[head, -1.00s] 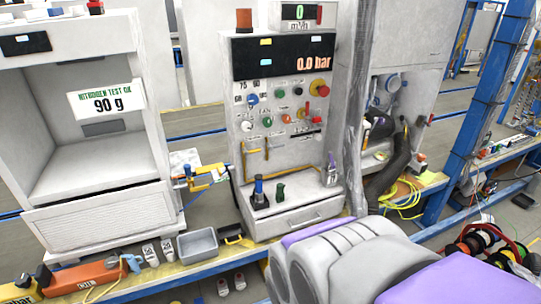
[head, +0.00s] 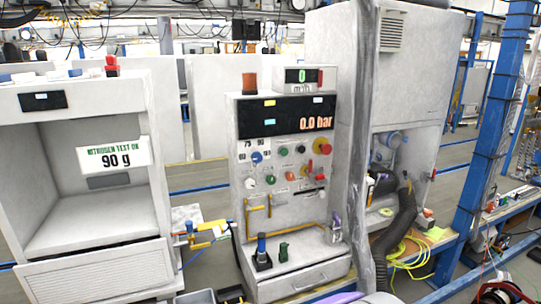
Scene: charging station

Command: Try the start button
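The control panel (head: 268,215) stands upright in the middle of the head view, with a dark display reading 0.0 bar (head: 316,123). Its face carries a blue knob (head: 257,157), a green button (head: 283,151), a dark button (head: 300,149) and a red mushroom button on yellow (head: 325,145). Lower down are a white knob (head: 249,183), another green control (head: 270,180) and a small red one (head: 287,176). The labels are too small to tell which is the start button.
A thick dark hose (head: 395,235) and a grey post (head: 360,130) are right of the panel. Yellow cables (head: 412,250) lie on the bench. A blue upright (head: 490,110) stands farther right.

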